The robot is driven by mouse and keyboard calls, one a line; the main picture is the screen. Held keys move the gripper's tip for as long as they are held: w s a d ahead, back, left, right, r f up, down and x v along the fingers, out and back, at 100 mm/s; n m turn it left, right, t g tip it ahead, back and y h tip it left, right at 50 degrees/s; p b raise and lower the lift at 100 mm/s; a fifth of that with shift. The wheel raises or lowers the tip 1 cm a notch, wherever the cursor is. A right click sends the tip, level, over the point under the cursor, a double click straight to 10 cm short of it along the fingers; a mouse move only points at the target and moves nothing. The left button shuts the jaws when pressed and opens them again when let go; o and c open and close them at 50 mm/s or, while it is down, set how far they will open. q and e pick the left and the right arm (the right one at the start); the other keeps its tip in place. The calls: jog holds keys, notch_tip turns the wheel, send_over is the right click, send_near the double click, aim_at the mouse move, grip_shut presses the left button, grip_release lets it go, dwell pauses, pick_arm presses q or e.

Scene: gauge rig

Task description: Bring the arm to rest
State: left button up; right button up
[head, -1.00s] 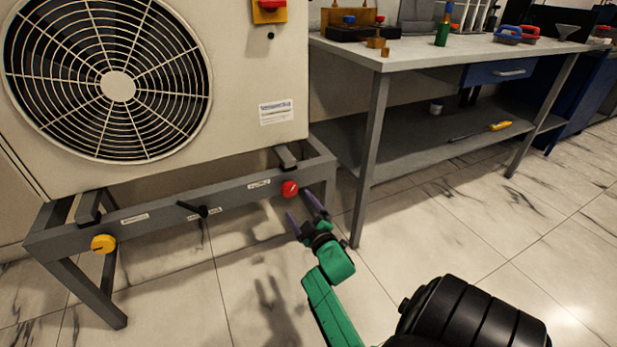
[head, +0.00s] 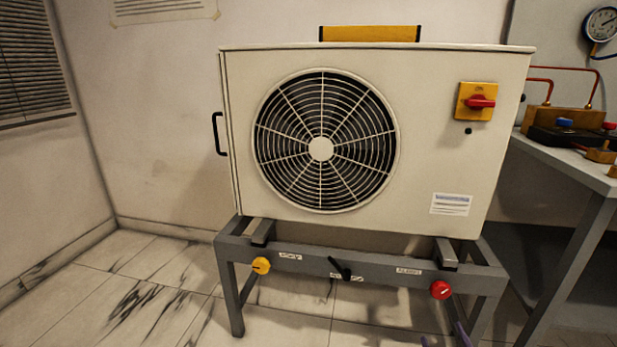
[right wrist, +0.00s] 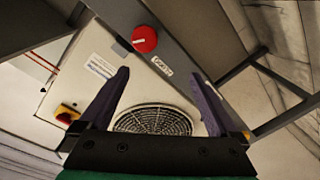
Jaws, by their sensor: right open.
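My right gripper (head: 458,332) shows only in part at the bottom edge of the head view, just below and right of the red knob (head: 441,290) on the grey stand (head: 385,275). In the right wrist view the gripper (right wrist: 159,75) is open, with two purple fingers apart and nothing between them. The red knob (right wrist: 145,39) shows beyond the fingertips there, apart from them. Most of my right arm is hidden below the head view. My left gripper is not in view.
A fan unit (head: 240,150) with a red switch (head: 481,103) sits on the stand. The stand also bears a yellow knob (head: 261,265) and a black lever (head: 341,268). A workbench (head: 560,160) stands at the right. The floor at left (head: 140,290) is clear.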

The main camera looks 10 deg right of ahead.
jog(key=s+a+f+m+g+y+p, duration=0.1)
jog(key=s+a+f+g+y, duration=0.2)
jog(key=a, duration=0.7)
jog(key=s+a+f+m+g+y, duration=0.15)
jog(key=s+a+y, duration=0.35)
jog(key=a, duration=0.5)
jog(key=s+a+f+m+g+y+p, duration=0.1)
jog(key=s+a+f+g+y, duration=0.2)
jog(key=a, duration=0.7)
jog(key=s+d+f+n+g+h+p, duration=0.1)
jog(key=s+d+f+g+h+p, duration=0.2)
jog(key=s+d+p, duration=1)
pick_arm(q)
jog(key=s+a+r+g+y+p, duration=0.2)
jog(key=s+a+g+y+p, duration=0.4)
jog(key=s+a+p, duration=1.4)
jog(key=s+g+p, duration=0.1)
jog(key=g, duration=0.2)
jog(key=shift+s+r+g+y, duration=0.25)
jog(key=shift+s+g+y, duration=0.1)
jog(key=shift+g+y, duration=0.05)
pick_arm(e)
jog(key=s+d+r+g+h, duration=0.3)
jog(key=s+d+r+g, duration=0.1)
jog(key=s, duration=0.5)
jog(key=shift+d+g, duration=0.75)
jog(key=shift+d, duration=0.5)
